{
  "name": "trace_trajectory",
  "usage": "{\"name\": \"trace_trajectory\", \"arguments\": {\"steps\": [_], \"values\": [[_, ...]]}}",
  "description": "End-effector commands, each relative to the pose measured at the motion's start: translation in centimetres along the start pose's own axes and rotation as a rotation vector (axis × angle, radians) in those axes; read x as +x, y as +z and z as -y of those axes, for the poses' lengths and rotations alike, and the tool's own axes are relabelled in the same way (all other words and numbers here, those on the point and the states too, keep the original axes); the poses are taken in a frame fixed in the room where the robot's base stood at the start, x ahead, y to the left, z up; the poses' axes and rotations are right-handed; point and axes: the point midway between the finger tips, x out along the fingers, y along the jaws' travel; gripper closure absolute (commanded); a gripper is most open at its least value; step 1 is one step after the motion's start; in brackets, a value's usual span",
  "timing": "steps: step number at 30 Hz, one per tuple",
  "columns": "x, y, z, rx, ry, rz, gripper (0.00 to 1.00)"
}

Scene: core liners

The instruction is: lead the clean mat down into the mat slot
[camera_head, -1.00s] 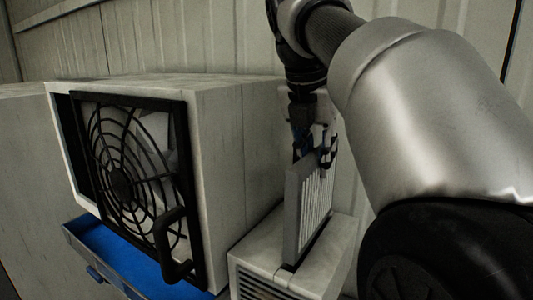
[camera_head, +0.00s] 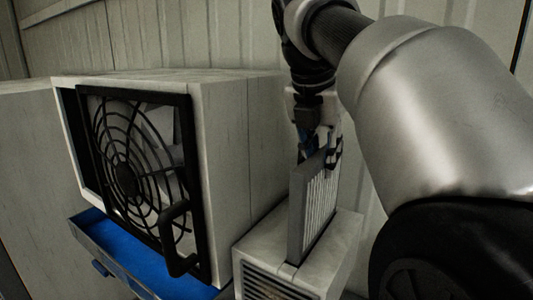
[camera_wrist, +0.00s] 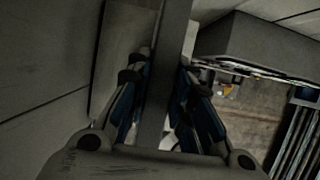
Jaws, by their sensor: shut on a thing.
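The clean mat (camera_head: 312,208) is a thin upright panel with a grey edge and a pale pleated face. In the head view it stands over the top of a pale housing (camera_head: 255,250), its lower edge at the slot there. The slot itself is mostly hidden by the mat, so I cannot tell how deep it sits. My gripper (camera_head: 320,152) is shut on the mat's upper end from above. In the wrist view, the mat (camera_wrist: 168,75) shows as a grey strip edge-on between the blue-padded fingers of my gripper (camera_wrist: 163,95).
A large pale cabinet (camera_head: 240,130) with a black round-grille door (camera_head: 125,175) and handle stands close on the left. A blue-lined tray (camera_head: 125,250) lies below it. A ribbed wall (camera_head: 190,40) is behind. My arm fills the right side.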

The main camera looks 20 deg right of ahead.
Motion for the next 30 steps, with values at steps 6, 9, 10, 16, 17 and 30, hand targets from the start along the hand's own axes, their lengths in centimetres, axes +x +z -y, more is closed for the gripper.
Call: {"name": "trace_trajectory", "arguments": {"steps": [6,9,10,16,17,30], "values": [[0.5,-0.2,0.0,0.000,0.001,0.001,1.00],[0.8,-0.3,0.0,0.000,0.001,0.001,1.00],[0.8,-0.4,0.0,0.000,0.001,0.001,1.00],[1.3,-0.6,0.0,0.000,0.000,0.001,1.00],[1.4,-0.6,0.0,0.000,0.001,0.001,1.00],[2.4,-1.0,0.0,0.001,0.001,0.002,1.00]]}}
